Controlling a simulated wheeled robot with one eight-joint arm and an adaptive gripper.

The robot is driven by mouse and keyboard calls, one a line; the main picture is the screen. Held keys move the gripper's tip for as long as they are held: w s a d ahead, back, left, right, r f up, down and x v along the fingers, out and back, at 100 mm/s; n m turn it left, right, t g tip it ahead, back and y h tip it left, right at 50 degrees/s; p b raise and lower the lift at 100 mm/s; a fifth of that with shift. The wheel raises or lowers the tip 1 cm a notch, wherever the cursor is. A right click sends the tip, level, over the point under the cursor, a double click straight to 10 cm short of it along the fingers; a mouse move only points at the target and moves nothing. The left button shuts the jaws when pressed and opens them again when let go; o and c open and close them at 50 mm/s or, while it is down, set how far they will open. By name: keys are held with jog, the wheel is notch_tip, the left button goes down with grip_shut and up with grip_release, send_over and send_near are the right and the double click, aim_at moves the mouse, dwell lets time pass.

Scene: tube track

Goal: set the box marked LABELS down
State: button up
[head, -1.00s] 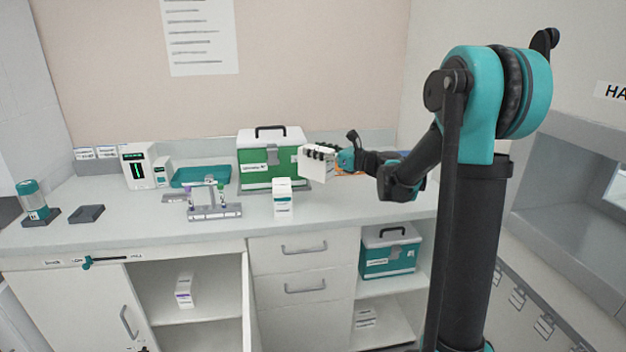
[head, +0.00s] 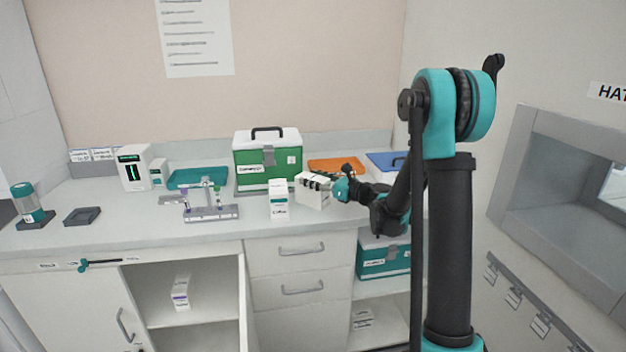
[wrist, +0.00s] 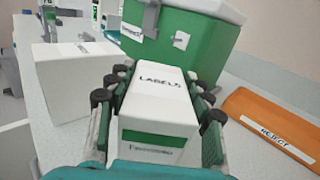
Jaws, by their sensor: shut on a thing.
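The box marked LABELS (wrist: 160,95) is white with a green band on its end. My gripper (wrist: 158,105) is shut on it, with fingers along both long sides. In the head view the box (head: 312,191) is at or just above the counter, right of another white box and in front of the green case. Whether its underside touches the counter I cannot tell. My gripper (head: 326,186) reaches it from the right.
A second white box (head: 279,200) stands close on the left; it also shows in the wrist view (wrist: 75,80). The green case (head: 267,160) is behind. An orange mat marked REJECT (wrist: 270,128) lies to the right. A tube rack (head: 210,211) stands further left.

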jog(key=shift+f, duration=0.1)
jog(key=o, duration=1.4)
jog(key=shift+c, duration=0.2)
